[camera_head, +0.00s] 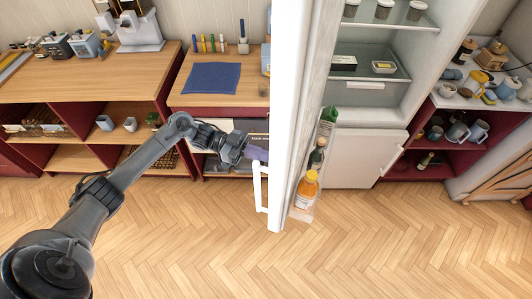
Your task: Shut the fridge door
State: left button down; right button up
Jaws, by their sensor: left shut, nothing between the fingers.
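The white fridge door (287,95) stands open and points toward me, seen nearly edge-on. Its white handle (258,188) is on its left face. Bottles, including one with orange contents (306,188), stand in the rack on the door's inner side. The open fridge (385,98) is behind and to the right of the door, with items on its shelves. My left gripper (258,153) is shut and empty, at the outer left face of the door near the top of the handle. I cannot tell whether it touches the door. My right gripper is not in view.
A wooden-topped red cabinet (90,78) with open shelves is on the left, and another with a blue mat (211,78) stands behind my gripper. Shelves with mugs (458,132) are right of the fridge. The wooden floor (340,250) in front is clear.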

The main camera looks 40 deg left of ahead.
pick_arm(q)
jog(key=shift+x, duration=0.95)
jog(key=shift+d, duration=0.1)
